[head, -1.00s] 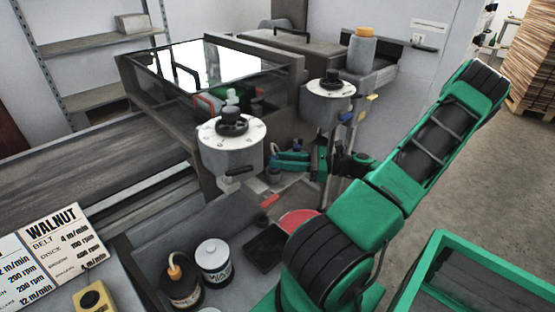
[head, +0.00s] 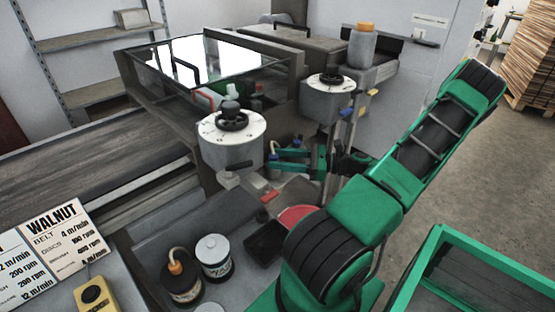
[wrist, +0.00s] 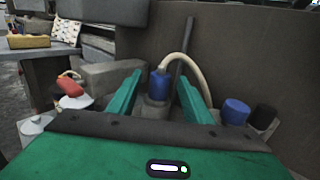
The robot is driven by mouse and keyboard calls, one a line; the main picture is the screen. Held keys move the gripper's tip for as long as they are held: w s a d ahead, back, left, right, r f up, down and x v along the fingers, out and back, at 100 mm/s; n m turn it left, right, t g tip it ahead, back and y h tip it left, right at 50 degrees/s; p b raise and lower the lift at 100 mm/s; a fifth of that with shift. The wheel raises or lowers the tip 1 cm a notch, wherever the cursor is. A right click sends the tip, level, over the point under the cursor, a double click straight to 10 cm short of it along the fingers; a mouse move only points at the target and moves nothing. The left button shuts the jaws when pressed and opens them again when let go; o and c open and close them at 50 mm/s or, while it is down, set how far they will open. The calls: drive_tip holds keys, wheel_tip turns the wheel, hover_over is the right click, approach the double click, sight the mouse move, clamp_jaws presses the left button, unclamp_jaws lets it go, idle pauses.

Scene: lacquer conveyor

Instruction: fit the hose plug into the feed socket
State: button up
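The blue hose plug (wrist: 160,86) stands upright in the wrist view, with a cream hose (wrist: 197,70) arching from its top to the right. Its lower end meets a grey round piece (wrist: 154,108), which looks like the feed socket; how deep it sits there I cannot tell. My gripper (wrist: 160,77) is open, its green fingers on either side of the plug with visible gaps. In the head view my gripper (head: 284,160) is low beside the machine, and the plug is small there and partly hidden.
A blue cap (wrist: 236,111) and a black cap (wrist: 263,116) stand right of the fingers. A dark wall rises behind. Two grey round heads (head: 232,140) (head: 330,98) stand close to my arm in the head view.

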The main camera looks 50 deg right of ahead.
drive_tip(key=v, duration=1)
drive_tip(key=shift+s+d, duration=0.25)
drive_tip(key=shift+d, duration=0.05)
